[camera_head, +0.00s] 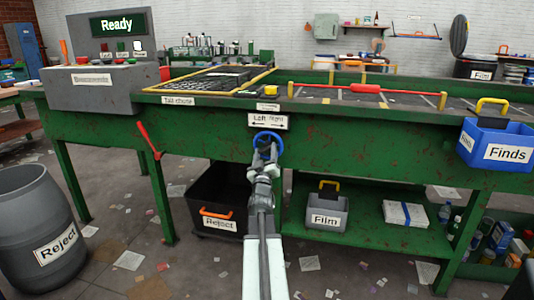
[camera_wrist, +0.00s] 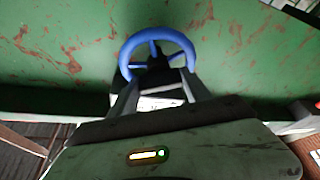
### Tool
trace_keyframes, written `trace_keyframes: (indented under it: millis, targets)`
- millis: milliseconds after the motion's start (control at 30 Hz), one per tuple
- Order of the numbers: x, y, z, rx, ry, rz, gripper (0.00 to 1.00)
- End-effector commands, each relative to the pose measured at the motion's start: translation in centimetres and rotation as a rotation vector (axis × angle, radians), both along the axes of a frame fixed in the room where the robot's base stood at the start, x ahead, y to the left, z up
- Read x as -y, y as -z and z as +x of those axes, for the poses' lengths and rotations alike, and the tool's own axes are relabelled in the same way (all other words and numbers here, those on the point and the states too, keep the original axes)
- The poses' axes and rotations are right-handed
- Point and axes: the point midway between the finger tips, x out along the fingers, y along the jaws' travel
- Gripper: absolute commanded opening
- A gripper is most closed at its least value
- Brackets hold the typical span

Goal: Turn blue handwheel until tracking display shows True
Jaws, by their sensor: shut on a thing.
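The blue handwheel (camera_head: 268,137) is mounted on the green front panel of the belt, below a sign (camera_head: 268,122) reading "Left" and "Right" with arrows. My gripper (camera_head: 266,150) is at the wheel, reaching up from below. In the wrist view my gripper (camera_wrist: 154,78) is shut at the centre of the blue handwheel (camera_wrist: 158,38), where a dark hub and spokes show between the fingers. Exactly which part it grips is partly hidden. The display (camera_head: 118,25) on the control console at the upper left reads "Ready"; I see no tracking text.
A red lever (camera_head: 148,140) sticks out from the belt's front, left of the wheel. A black reject crate (camera_head: 212,190) and a grey film box (camera_head: 327,207) sit below. A blue finds bin (camera_head: 498,142) hangs at the right. A grey reject barrel (camera_head: 38,225) stands at the left.

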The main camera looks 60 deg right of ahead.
Motion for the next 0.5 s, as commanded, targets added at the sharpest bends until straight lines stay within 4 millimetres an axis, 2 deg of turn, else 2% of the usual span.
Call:
trace_keyframes:
  millis: [33,500]
  targets:
    - [-0.33,0.35,0.58,0.024,-0.009,0.012,0.16]
    - [-0.43,0.26,0.89,0.238,-0.012,0.080,0.16]
